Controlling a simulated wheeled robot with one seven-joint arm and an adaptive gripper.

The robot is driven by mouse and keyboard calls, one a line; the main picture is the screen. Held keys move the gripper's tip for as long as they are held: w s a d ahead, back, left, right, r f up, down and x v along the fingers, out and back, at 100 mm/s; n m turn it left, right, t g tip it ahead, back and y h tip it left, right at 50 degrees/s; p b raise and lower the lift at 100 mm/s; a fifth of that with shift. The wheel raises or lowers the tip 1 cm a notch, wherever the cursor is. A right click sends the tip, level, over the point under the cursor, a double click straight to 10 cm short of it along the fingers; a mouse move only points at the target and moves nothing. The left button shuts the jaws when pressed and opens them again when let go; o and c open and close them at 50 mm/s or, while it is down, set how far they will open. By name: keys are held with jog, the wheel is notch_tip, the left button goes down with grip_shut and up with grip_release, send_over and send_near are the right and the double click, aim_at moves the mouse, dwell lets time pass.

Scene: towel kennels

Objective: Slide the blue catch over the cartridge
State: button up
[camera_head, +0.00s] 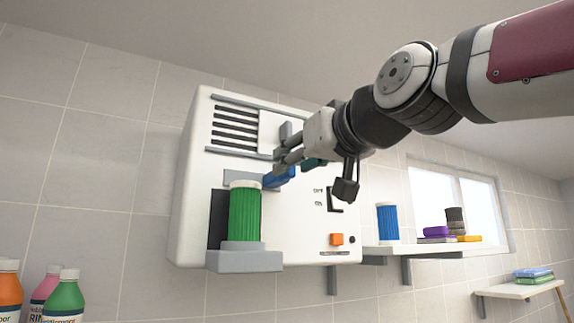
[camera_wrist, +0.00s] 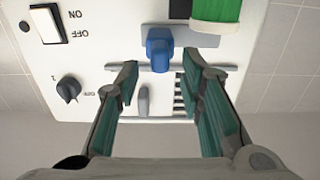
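A white wall unit (camera_head: 300,225) holds an upright green ribbed cartridge (camera_head: 244,212) on a grey ledge at its lower left. The cartridge's edge also shows at the top of the wrist view (camera_wrist: 217,10). The blue catch (camera_head: 280,178) sits on a grey rail (camera_head: 243,179), above and right of the cartridge, not across it. In the wrist view the catch (camera_wrist: 159,48) lies between and slightly beyond the fingertips. My gripper (camera_head: 283,160) is at the catch; its fingers (camera_wrist: 158,66) are spread, with gaps on both sides. Contact cannot be told.
The unit carries a vent (camera_head: 236,128), a rocker switch (camera_wrist: 47,23), a knob (camera_wrist: 69,89) and an orange button (camera_head: 336,239). A shelf (camera_head: 420,252) at right holds a blue ribbed cylinder (camera_head: 388,223) and folded cloths. Bottles (camera_head: 64,296) stand at lower left.

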aim_at(280, 177)
jog(key=shift+x, duration=1.55)
